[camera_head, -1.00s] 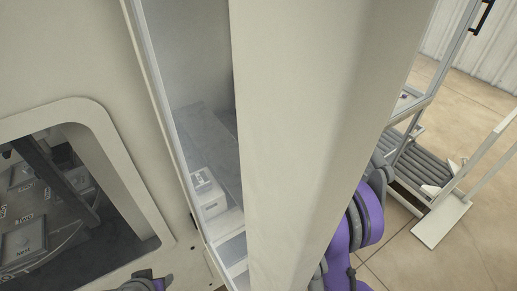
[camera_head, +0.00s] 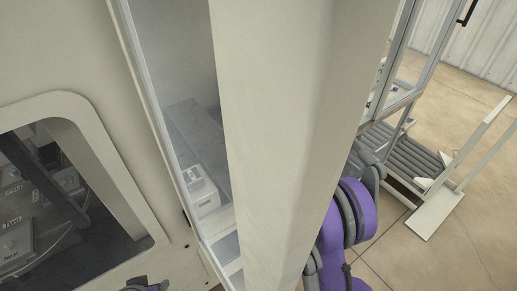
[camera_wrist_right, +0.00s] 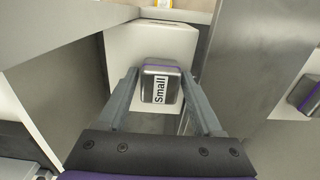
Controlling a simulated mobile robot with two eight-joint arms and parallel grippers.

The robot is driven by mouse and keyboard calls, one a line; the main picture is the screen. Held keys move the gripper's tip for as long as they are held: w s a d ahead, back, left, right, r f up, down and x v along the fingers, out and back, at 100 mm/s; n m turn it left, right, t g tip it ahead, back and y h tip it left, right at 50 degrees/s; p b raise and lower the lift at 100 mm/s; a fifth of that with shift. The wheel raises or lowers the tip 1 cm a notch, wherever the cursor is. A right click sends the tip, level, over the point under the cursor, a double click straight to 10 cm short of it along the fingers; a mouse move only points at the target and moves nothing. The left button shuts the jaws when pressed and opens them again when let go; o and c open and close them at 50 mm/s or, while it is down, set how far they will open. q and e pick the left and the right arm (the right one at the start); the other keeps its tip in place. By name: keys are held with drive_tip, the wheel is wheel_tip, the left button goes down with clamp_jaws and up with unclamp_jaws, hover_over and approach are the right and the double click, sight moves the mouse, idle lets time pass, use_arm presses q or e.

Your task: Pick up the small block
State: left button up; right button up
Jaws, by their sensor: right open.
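The small block (camera_wrist_right: 161,84) is a grey metallic block with purple edges and a white label reading "Small". It shows in the right wrist view, against a white box-like stand. My right gripper (camera_wrist_right: 160,92) is open, with its two fingers on either side of the block. I cannot tell whether the fingers touch it. In the head view my right arm shows in purple at the lower right, but its gripper is hidden behind the white panel. Only a small piece of my left arm shows at the bottom edge, and its gripper is not visible.
The white stand (camera_wrist_right: 150,42) is behind the block. Another grey and purple block (camera_wrist_right: 306,93) is at the right edge. In the head view a broad white panel (camera_head: 285,120) blocks the middle. A roller conveyor (camera_head: 405,150) stands on the tiled floor at right.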

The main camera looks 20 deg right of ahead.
clamp_jaws()
idle(0.3)
